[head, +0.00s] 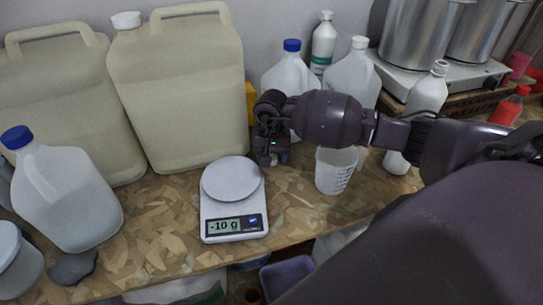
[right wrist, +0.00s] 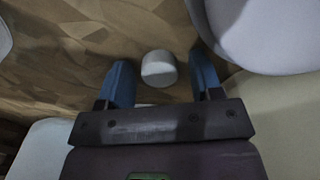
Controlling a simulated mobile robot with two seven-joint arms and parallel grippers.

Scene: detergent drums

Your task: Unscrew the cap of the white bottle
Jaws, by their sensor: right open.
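A white bottle (head: 428,92) stands at the right, partly behind my right arm; whether its narrow top is a cap or a bare neck is hard to tell. Another white bottle (head: 323,45) with a green-and-white label and white cap stands at the back. My right gripper (head: 272,158) points down over the table, right of the scale and away from both bottles. In the right wrist view it is open (right wrist: 160,85), its blue fingers apart. A small whitish, cap-like round piece (right wrist: 158,68) lies between them, with gaps on both sides. My left gripper is not in view.
A scale (head: 232,228) reading -10 g and a measuring cup (head: 335,170) flank the gripper. A large beige drum (head: 180,95) stands left, and a blue-capped jug (head: 288,72) behind. Steel pots (head: 420,35) stand at back right.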

